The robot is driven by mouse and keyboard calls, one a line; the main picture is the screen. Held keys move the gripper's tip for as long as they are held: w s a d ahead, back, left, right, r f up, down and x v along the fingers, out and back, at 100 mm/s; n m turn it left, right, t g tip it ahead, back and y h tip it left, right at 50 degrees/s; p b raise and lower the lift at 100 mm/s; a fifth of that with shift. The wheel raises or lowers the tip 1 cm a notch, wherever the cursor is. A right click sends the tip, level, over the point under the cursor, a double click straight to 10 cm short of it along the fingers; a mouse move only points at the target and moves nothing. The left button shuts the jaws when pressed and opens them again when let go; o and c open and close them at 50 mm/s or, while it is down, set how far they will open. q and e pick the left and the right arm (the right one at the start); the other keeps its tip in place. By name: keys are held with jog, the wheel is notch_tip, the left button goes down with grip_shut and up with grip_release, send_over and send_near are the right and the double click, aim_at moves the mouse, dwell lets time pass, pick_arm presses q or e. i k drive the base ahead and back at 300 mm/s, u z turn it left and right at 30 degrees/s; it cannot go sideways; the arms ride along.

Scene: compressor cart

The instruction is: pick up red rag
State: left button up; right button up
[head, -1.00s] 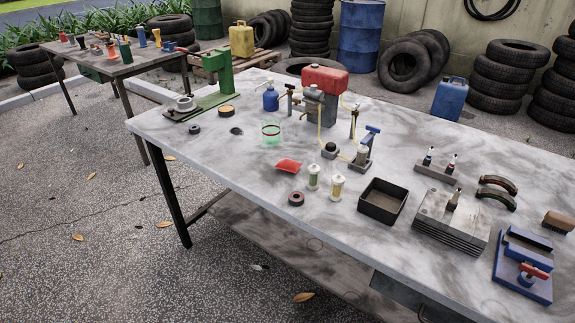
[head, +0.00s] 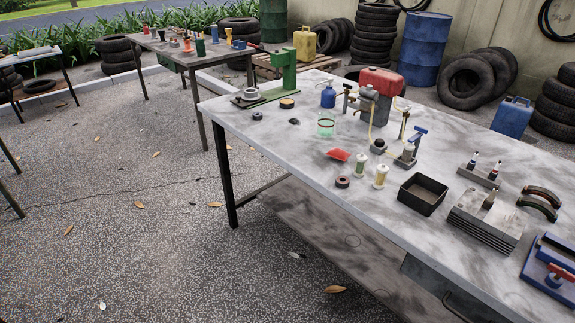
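Neither of my grippers shows in the head view.
A black open tray (head: 422,194) and a grey finned block (head: 486,222) sit to the right. A green press (head: 283,78) stands at the left end. The paved floor (head: 130,210) left of the bench is clear apart from leaves. Another table (head: 180,50) stands behind.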

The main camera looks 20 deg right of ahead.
aim_at(335, 153)
jog(key=u, duration=1.4)
jog(key=i, duration=0.2)
jog(key=z, duration=1.1)
jog(key=i, duration=0.75)
jog(key=z, duration=0.8)
